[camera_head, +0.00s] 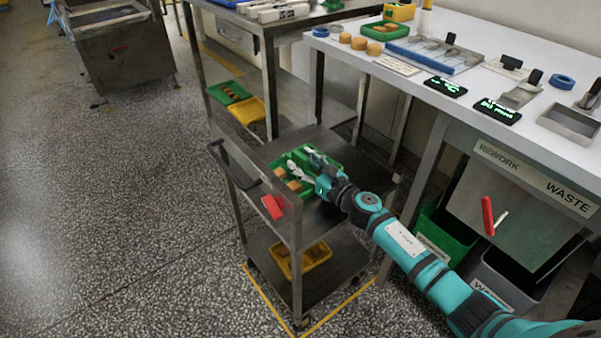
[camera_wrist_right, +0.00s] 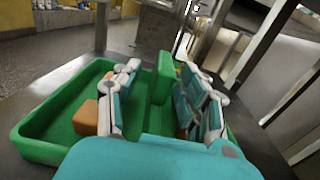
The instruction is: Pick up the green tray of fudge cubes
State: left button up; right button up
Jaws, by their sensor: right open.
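The green tray (camera_head: 329,157) sits on the top shelf of a dark metal cart, with brown fudge cubes (camera_head: 294,186) in it. It also fills much of the right wrist view (camera_wrist_right: 38,151), where orange-brown cubes (camera_wrist_right: 87,118) lie inside. My right gripper (camera_head: 301,166) is over the tray with its fingers apart. In the right wrist view the two fingers (camera_wrist_right: 163,100) stand on either side of an upright green part of the tray; I cannot tell whether they touch it. The gripper hides part of the tray. My left gripper is not in view.
The cart (camera_head: 262,238) has a raised handle at its left and a red object (camera_head: 272,207) at its front. A yellow tray (camera_head: 318,255) is on its lower shelf. A white worktable (camera_head: 480,75) with tools stands right, above bins (camera_head: 447,236).

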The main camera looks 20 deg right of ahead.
grip_shut()
dwell(0.3)
jog(key=shift+r, duration=0.15)
